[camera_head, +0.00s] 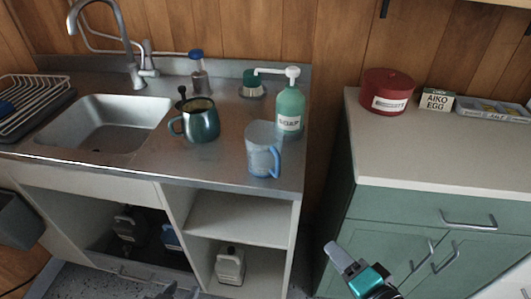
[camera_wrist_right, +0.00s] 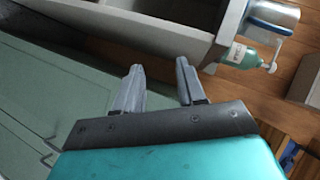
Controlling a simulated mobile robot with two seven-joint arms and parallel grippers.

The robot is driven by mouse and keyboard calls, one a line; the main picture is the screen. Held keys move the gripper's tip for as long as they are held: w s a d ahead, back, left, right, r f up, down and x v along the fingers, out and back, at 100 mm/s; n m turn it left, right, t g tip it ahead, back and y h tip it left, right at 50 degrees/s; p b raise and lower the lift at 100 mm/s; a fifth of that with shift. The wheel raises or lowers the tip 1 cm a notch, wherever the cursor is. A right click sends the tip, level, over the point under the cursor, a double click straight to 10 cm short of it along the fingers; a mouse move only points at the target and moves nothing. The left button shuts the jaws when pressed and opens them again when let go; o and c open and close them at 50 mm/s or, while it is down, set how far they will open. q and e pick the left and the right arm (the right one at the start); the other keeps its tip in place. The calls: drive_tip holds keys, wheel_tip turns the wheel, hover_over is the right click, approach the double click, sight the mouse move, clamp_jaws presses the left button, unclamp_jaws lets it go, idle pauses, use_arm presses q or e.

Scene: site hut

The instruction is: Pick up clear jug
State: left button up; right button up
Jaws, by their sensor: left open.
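The clear jug (camera_head: 261,140) is see-through with a blue handle. It stands upright on the steel counter (camera_head: 225,160) near its front right corner, just in front of the green soap bottle (camera_head: 290,105). It also seems to show at the top right of the right wrist view (camera_wrist_right: 272,18), partly cut off. My right gripper (camera_head: 340,257) is lower and to the right of the jug, in front of the green cabinet. Its fingers are apart and empty in the right wrist view (camera_wrist_right: 160,68). My left gripper (camera_head: 176,291) barely shows at the bottom edge, well below the jug, and is open.
A dark teal mug (camera_head: 200,124) stands left of the jug, beside the sink (camera_head: 105,125). The counter's front edge overhangs open shelves holding a jerrycan (camera_head: 230,268). A gap separates the counter from the green cabinet (camera_head: 430,210), which bears a red tin (camera_head: 386,85).

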wheel_tip(320, 180, up, 7)
drive_tip(key=w+a+m+t+y, duration=0.1)
drive_tip(key=w+a+m+y, duration=0.1)
drive_tip(key=m, duration=0.7)
drive_tip(key=m+t+y, duration=0.1)
drive_tip(key=m+y, duration=0.2)
drive_tip(key=m, duration=0.8)
approach(267, 155)
drive_tip(key=x, duration=0.1)
drive_tip(key=p+x, duration=0.1)
drive_tip(key=x, duration=0.1)
drive_tip(key=f+x, duration=0.1)
drive_tip(key=x, duration=0.1)
drive_tip(key=shift+w, duration=0.2)
drive_tip(key=shift+c, duration=0.3)
clamp_jaws()
drive_tip(key=shift+r, duration=0.1)
